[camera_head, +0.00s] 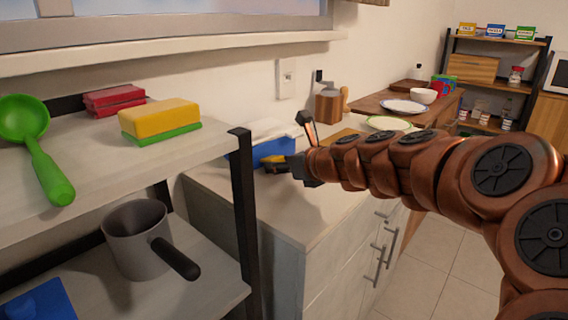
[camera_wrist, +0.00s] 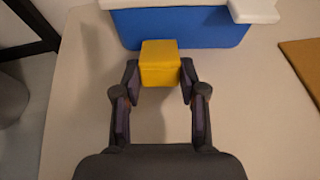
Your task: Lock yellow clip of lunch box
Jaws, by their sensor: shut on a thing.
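The lunch box has a blue body (camera_wrist: 205,27) and a white lid (camera_wrist: 255,10). It stands on the counter against the wall, and in the head view its blue body (camera_head: 268,150) is partly hidden by my arm and the shelf. The yellow clip (camera_wrist: 160,63) is at the front of the box and sticks out toward me. My gripper (camera_wrist: 160,82) is shut on the yellow clip, with one finger on each side of it. In the head view my gripper (camera_head: 290,160) is at the box's front, and the clip is mostly covered.
A wooden board (camera_wrist: 303,62) lies right of the box. The counter (camera_wrist: 70,125) in front is clear.

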